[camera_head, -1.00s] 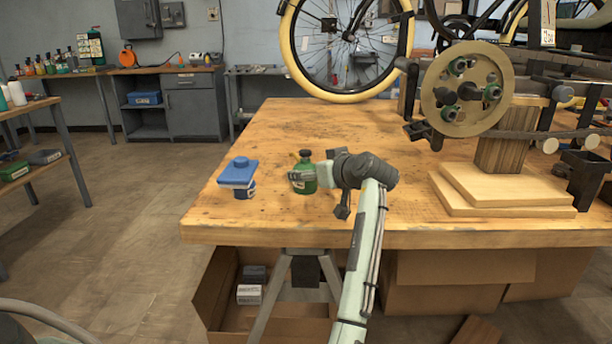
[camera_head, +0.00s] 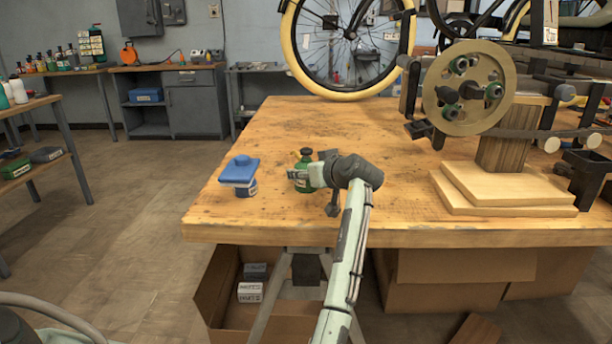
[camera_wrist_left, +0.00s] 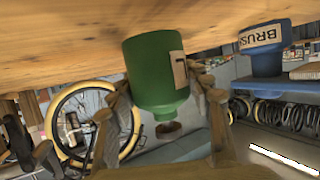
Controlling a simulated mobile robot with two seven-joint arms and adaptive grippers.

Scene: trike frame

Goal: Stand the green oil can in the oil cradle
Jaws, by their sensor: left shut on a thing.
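The green oil can (camera_head: 305,184) stands upright near the front left part of the wooden workbench, its dark cap up. My left gripper (camera_head: 304,175) reaches it from the right and is shut on its body. In the left wrist view, which is upside down, the green can (camera_wrist_left: 156,75) sits between the two fingers (camera_wrist_left: 165,105), with its base at or very near the bench top. I cannot make out the oil cradle for sure; a small dark open holder (camera_head: 418,130) hangs beside the trike frame. My right gripper is not in view.
A round tan disc (camera_head: 468,88) and a stacked wooden base (camera_head: 500,190) fill the right. A dark open bin (camera_head: 585,170) is at the far right. The bench middle (camera_head: 330,125) is clear.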

